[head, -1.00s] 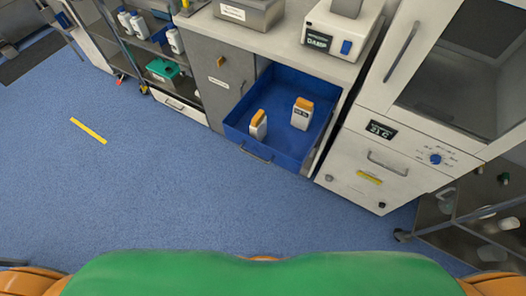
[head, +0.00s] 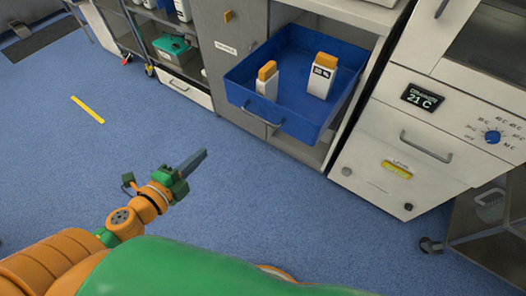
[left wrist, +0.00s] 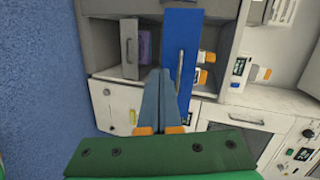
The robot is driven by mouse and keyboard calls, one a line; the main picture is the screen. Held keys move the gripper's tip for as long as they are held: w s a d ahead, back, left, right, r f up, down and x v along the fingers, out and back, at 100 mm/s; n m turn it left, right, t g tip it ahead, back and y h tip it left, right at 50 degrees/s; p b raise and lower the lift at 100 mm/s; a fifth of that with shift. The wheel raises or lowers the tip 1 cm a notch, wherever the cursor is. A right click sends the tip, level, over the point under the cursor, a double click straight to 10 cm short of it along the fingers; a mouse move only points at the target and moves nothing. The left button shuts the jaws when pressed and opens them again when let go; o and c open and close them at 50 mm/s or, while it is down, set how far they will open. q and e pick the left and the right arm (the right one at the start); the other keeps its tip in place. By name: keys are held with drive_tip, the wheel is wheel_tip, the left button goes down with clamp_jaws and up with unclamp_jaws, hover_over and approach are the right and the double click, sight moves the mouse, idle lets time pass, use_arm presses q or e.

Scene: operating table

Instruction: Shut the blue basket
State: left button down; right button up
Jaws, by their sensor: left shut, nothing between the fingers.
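The blue basket (head: 292,96) is pulled out of its cabinet bay, with a metal handle (head: 262,119) on its front. Two white bottles with orange caps stand in it, one at the left (head: 267,80) and one at the right (head: 322,75). My left gripper (head: 204,154) is shut and empty, over the floor in front of the basket and apart from its handle. In the left wrist view, my shut fingers (left wrist: 158,98) point toward the basket's blue front (left wrist: 181,30), with the bottles partly hidden behind it. My right gripper is not in view.
A grey cabinet door (head: 231,50) is left of the basket. A white unit with a drawer handle (head: 427,147) and a temperature display (head: 423,97) stands at the right. A steel cart (head: 490,225) is at the lower right.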

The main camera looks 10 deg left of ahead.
use_arm(q)
drive_tip(key=d+r+m+h, duration=0.3)
drive_tip(key=d, duration=0.2)
drive_tip(key=a+p+x, duration=0.1)
drive_tip(key=x, duration=1.2)
drive_tip(key=shift+w+y, duration=0.3)
drive_tip(key=shift+w, duration=0.2)
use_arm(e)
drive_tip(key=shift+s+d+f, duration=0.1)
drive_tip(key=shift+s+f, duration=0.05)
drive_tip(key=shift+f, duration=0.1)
use_arm(q)
drive_tip(key=shift+d, duration=0.1)
